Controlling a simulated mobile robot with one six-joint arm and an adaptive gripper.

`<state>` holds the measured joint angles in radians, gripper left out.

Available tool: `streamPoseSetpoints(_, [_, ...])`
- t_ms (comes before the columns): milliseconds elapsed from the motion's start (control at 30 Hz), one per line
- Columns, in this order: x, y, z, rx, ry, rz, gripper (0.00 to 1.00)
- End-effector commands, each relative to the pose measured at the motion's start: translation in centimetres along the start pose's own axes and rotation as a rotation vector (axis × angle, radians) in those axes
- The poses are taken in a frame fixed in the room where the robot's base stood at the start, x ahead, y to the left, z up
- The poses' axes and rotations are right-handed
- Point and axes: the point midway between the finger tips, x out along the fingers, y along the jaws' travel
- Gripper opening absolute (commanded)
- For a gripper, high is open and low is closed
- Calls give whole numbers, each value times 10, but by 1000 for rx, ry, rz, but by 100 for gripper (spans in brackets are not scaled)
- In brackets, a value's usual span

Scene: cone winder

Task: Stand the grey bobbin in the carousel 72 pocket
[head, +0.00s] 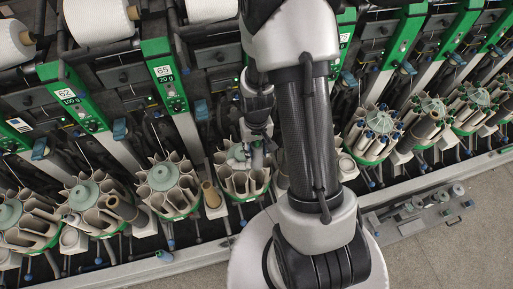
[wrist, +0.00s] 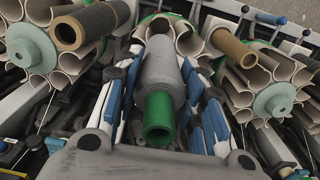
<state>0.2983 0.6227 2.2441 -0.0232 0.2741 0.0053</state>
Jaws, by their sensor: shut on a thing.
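The grey bobbin (wrist: 160,75) is wound with grey yarn and shows a green tube end towards the wrist camera. My gripper (wrist: 168,100) is shut on it, with blue-and-white fingers along both sides. The bobbin's far end overlaps the pale pockets of a carousel (wrist: 190,42) behind it; I cannot tell whether it is in a pocket. In the head view my gripper (head: 258,140) is above a middle carousel (head: 240,187), where the bobbin is hard to make out. The number 72 is not clearly readable.
Neighbouring carousels (head: 165,205) stand close on the left, and others (head: 377,122) on the right. Brown tubes (wrist: 88,25) stick out beside the gripper in the wrist view. A tray (head: 420,212) with small parts lies on the floor at right.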

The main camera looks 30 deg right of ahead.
Motion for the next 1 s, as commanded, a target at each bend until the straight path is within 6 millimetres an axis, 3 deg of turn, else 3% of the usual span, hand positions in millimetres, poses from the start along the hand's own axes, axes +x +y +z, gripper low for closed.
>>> streamPoseSetpoints(567, [1, 0, 0, 0, 0, 0, 17])
streamPoseSetpoints(1000, [25, 0, 0, 0, 0, 0, 17])
